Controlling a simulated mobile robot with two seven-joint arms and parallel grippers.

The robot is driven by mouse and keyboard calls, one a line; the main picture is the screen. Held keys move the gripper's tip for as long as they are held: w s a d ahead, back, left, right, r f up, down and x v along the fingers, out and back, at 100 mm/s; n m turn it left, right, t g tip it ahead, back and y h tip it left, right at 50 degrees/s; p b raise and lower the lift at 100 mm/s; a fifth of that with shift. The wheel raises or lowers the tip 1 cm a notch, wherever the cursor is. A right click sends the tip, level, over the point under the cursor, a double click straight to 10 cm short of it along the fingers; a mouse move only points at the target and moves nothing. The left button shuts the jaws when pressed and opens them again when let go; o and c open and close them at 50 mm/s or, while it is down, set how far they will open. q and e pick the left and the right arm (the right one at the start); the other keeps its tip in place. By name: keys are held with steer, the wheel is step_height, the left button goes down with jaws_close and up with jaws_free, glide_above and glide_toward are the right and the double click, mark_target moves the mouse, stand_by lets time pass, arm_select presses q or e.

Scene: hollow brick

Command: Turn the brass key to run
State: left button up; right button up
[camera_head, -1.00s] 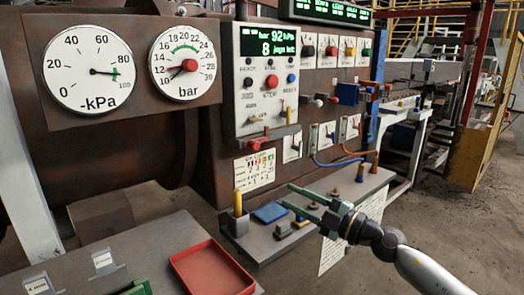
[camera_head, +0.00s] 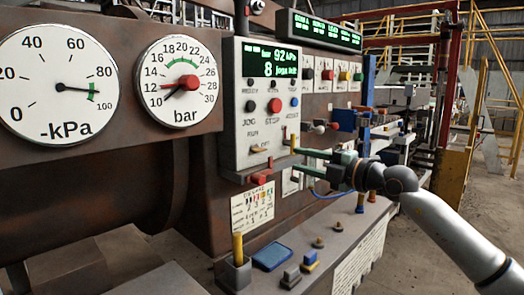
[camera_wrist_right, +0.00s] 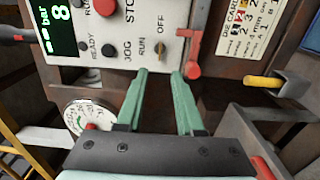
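The small brass key (camera_head: 259,149) sits low on the pale control panel (camera_head: 237,100), under the buttons. In the right wrist view the brass key (camera_wrist_right: 160,47) shows near the JOG, RUN and OFF labels; which label it points at is hard to tell. My right gripper (camera_head: 296,165) is open and empty, to the right of the key in the head view. In the wrist view its green fingers (camera_wrist_right: 160,74) point toward the panel, with the key ahead of the gap between them, apart from them. My left gripper is out of view.
A red-ended lever (camera_head: 268,170) hangs below the panel, close to one fingertip in the wrist view (camera_wrist_right: 194,68). A yellow handle stands in a grey holder (camera_head: 238,270) on the ledge below. A blue pad (camera_head: 272,257) and small switches sit beside it. Gauges (camera_head: 180,80) are left.

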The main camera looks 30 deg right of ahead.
mark_target(258, 149)
steer(key=p+x, duration=0.1)
steer(key=x, duration=1)
steer(key=shift+w+a+p, duration=0.2)
steer(key=shift+p, duration=0.2)
jaws_close()
